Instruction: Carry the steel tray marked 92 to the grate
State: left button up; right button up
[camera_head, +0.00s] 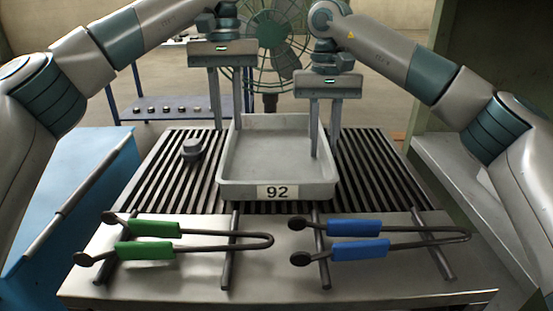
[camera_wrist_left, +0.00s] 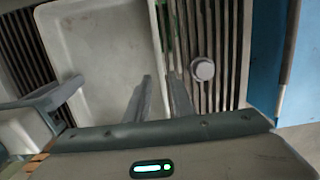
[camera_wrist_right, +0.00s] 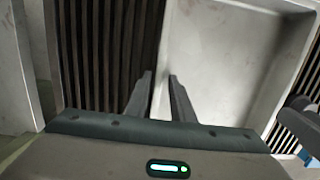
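The grey steel tray (camera_head: 277,178) marked 92 rests on the dark slatted grate (camera_head: 375,170), its number plate on the front wall. My left gripper (camera_head: 228,122) is open, with one finger on each side of the tray's left wall. In the left wrist view its fingers (camera_wrist_left: 160,80) stand apart around that wall. My right gripper (camera_head: 325,150) is open, with its fingers on either side of the tray's right wall. The right wrist view shows these fingers (camera_wrist_right: 160,78) apart around the wall. The tray looks empty.
A small grey knob-like object (camera_head: 193,148) sits on the grate left of the tray. Green-handled tongs (camera_head: 150,229) and blue-handled tongs (camera_head: 358,250) lie across bars in front. A blue bench (camera_head: 75,180) stands left, a grey ledge (camera_head: 450,165) right, and a fan (camera_head: 270,55) behind.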

pick_arm(q)
notch_tip(320, 180, up, 6)
jog(key=shift+w+r, duration=0.2)
jog(key=shift+w, duration=0.2)
pick_arm(e)
jog(key=shift+r, duration=0.1)
notch_tip(320, 180, up, 12)
jog(key=w, duration=0.1)
jog(key=shift+w, duration=0.25)
dwell(0.5)
pick_arm(q)
jog(key=shift+s, duration=0.1)
pick_arm(e)
jog(key=shift+f, duration=0.2)
